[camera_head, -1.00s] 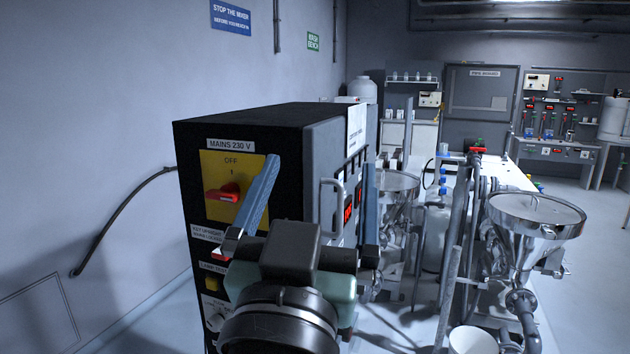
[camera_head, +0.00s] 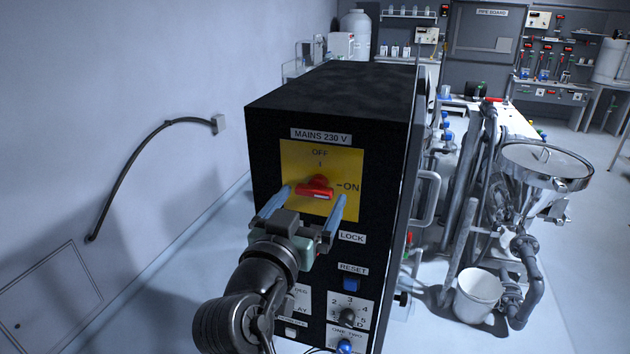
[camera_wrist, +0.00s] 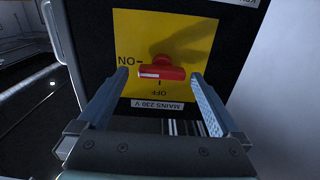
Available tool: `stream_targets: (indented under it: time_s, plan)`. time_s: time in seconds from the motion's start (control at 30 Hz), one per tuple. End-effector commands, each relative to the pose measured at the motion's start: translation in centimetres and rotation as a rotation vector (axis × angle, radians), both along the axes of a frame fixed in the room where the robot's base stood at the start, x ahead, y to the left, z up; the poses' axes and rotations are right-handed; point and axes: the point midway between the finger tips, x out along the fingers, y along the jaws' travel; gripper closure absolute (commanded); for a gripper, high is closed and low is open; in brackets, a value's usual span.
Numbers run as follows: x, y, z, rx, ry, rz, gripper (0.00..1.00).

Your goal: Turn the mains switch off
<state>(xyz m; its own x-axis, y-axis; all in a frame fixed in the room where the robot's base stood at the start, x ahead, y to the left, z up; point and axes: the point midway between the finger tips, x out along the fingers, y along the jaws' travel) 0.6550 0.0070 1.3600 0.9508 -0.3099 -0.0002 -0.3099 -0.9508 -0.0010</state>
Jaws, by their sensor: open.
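The mains switch is a red rotary handle (camera_head: 315,189) on a yellow plate (camera_head: 350,160) on the black cabinet's face, under a "MAINS 230 V" label. OFF is marked at the top of the plate and ON at the right. The handle lies roughly horizontal, in line with the ON side. My gripper (camera_head: 306,205) is open in front of the plate, its blue-grey fingers one on each side of the handle. In the wrist view the handle (camera_wrist: 161,73) appears just beyond and between the fingertips (camera_wrist: 160,75), with no contact visible.
Below the plate, the cabinet (camera_head: 270,125) carries a blue RESET button (camera_head: 351,283), a rotary selector (camera_head: 347,317) and other controls. A steel hopper (camera_head: 545,170) and white bucket (camera_head: 478,297) stand to the right. A cable (camera_head: 130,165) runs along the left wall.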

Motion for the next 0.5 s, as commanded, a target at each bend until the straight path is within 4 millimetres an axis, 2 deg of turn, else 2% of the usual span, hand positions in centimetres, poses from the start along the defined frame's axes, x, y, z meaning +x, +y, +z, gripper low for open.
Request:
stream_targets:
  time_s: [0.2, 0.5]
  plan:
    - [2.3, -0.7, 0.1, -0.001, 0.001, 0.0, 0.0]
    - [2.9, -0.9, 0.0, 0.001, -0.001, 0.001, 0.0]
